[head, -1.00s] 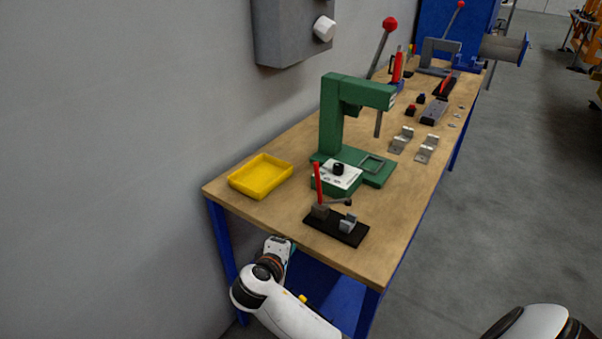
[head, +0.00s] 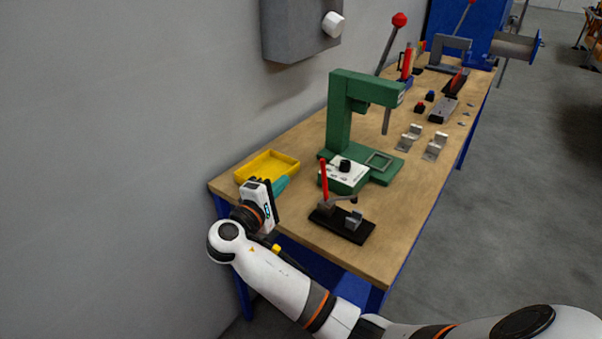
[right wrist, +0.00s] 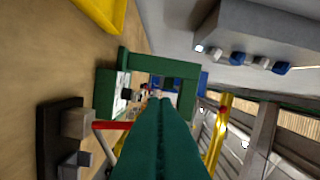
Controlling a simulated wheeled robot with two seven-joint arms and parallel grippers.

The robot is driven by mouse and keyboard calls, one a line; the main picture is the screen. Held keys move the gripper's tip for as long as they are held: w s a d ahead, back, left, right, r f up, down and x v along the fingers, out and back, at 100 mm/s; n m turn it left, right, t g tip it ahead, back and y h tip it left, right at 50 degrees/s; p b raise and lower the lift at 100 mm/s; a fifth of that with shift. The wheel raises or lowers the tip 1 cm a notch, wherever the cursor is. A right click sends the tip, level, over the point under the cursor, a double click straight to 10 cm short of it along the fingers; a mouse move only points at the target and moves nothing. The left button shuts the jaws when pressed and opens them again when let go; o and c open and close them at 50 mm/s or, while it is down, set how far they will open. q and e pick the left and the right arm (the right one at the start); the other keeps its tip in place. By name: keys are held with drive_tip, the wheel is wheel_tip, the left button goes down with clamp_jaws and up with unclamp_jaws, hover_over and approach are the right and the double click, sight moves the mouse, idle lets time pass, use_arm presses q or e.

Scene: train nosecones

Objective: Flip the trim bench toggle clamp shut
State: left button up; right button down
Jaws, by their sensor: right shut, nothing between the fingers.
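The toggle clamp (head: 342,223) has a black base on the near end of the wooden bench. Its red handle (head: 323,180) stands upright, and a grey arm sticks out to the right above a small grey block. In the right wrist view the clamp base (right wrist: 47,150) is at the lower left, with the red handle (right wrist: 112,125) pointing toward the fingers. My right gripper (head: 281,184) is left of the clamp, above the bench's near edge. Its teal fingers (right wrist: 160,102) are shut and empty, apart from the handle. My left gripper is out of view.
A yellow tray (head: 267,167) lies behind my right gripper. A green press (head: 340,120) stands just behind the clamp. Metal brackets (head: 435,147) lie farther along the bench (head: 385,255). A grey wall box (head: 298,30) hangs at the left.

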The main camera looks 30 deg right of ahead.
drive_tip(key=p+x, duration=0.2)
drive_tip(key=x, duration=0.8)
drive_tip(key=s, duration=0.1)
drive_tip(key=s+p, duration=0.2)
drive_tip(key=s, duration=0.1)
drive_tip(key=shift+d+r, duration=0.25)
drive_tip(key=shift+s, duration=0.15)
